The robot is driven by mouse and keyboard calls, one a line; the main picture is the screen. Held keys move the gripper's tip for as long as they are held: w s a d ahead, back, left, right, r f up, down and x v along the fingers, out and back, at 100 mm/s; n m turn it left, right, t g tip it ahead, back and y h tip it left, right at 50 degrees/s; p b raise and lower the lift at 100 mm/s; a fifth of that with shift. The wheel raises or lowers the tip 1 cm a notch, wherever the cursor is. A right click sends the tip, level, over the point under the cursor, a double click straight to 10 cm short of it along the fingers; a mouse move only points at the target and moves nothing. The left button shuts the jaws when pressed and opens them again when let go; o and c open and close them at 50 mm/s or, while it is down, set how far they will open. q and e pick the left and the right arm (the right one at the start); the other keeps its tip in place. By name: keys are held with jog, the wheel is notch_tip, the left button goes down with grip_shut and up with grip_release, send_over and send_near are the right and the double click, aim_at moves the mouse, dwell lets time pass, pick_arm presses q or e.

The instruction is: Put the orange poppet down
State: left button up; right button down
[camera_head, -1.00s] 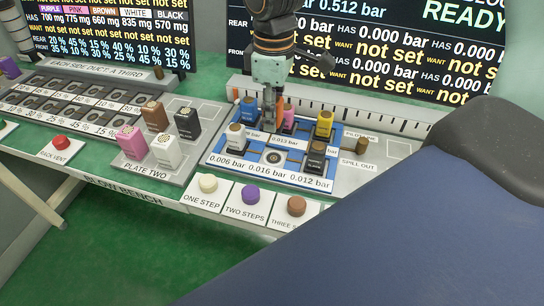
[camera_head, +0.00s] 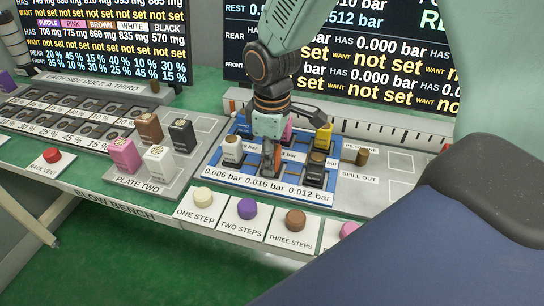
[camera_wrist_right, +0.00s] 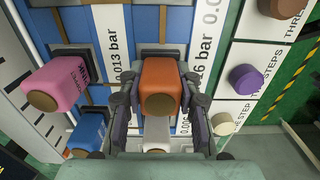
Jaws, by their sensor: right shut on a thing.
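The orange poppet (camera_head: 268,160) is between the fingers of my right gripper (camera_head: 271,148), which points down at the front middle place of the blue plate (camera_head: 214,172), by the 0.016 bar label. In the right wrist view the orange poppet (camera_wrist_right: 160,78) is upright, with a gripper finger on each side. A dark square socket edge shows behind it. The gripper hides most of it in the head view; I cannot tell whether its foot is seated. My left gripper is not in view.
Beside it on the blue plate are a white poppet (camera_head: 231,149), a black one (camera_head: 315,172), and behind them a pink one (camera_head: 287,131) and a yellow one (camera_head: 323,138). Buttons (camera_head: 247,208) line the front. Plate two (camera_head: 146,184) stands left.

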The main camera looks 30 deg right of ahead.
jog(key=shift+s+a, duration=0.1)
jog(key=c, duration=1.4)
grip_release()
jog(key=shift+f, duration=0.1)
jog(key=o, duration=0.5)
jog(key=shift+f, duration=0.1)
jog(key=shift+c, duration=0.2)
jog(key=shift+r, duration=0.2)
notch_tip(320, 180, up, 12)
jog(key=p, duration=0.4)
jog(key=shift+f, duration=0.1)
jog(key=shift+r, duration=0.2)
